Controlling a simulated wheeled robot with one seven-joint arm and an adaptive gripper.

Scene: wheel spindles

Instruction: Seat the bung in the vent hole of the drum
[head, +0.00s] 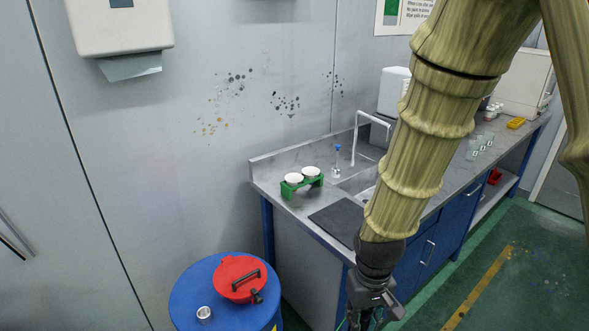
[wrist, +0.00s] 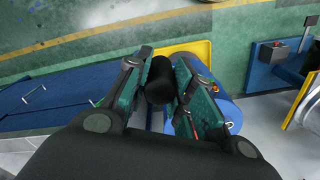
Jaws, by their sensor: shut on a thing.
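My gripper (head: 366,318) hangs at the bottom of the head view, in front of the bench and to the right of the drum. In the wrist view its two green-padded fingers (wrist: 158,88) are shut on a black cylindrical bung (wrist: 159,72). The fingers hide part of the bung's sides. The blue drum (head: 190,285) stands at the lower left of the head view, its lower part cut off. A silver ring (head: 204,314) on the drum top may be the vent hole; its inside is too small to judge. The bung is apart from the drum.
A red lid (head: 240,278) with a black handle covers part of the drum top. The bench (head: 325,200) carries a green rack (head: 302,187) with white-topped pots, a tap and a sink. In the wrist view a yellow-edged object (wrist: 200,46) lies behind the fingers. Green floor is clear at right.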

